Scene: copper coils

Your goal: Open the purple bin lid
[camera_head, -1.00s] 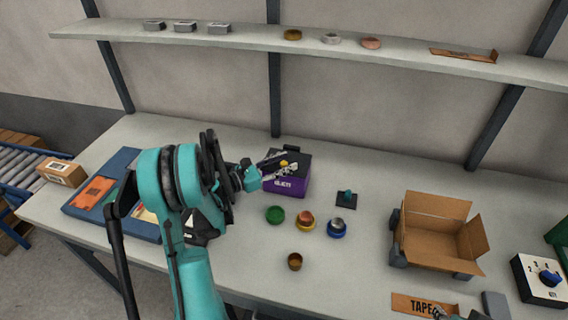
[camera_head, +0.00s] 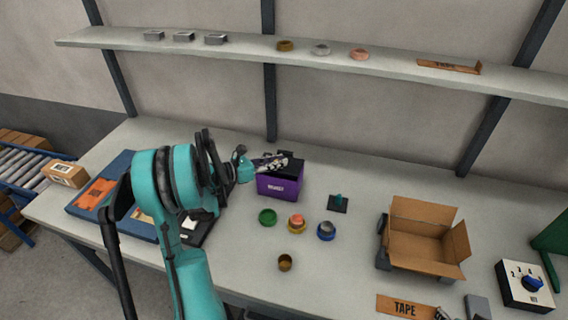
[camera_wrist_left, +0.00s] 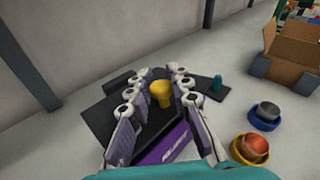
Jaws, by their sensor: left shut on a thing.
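The purple bin (camera_head: 278,187) stands on the table with a black lid on top. The lid (camera_wrist_left: 92,115) shows dark around my fingers in the left wrist view. My left gripper (camera_head: 272,163) is at the top of the bin, and its fingers are closed around the lid's yellow knob (camera_wrist_left: 160,92). The fingers hide most of the knob in the head view. I cannot tell whether the lid has lifted. A small part of what looks like my right gripper (camera_head: 443,313) shows at the bottom edge; its jaws cannot be made out.
An open cardboard box (camera_head: 425,245) stands farther right.

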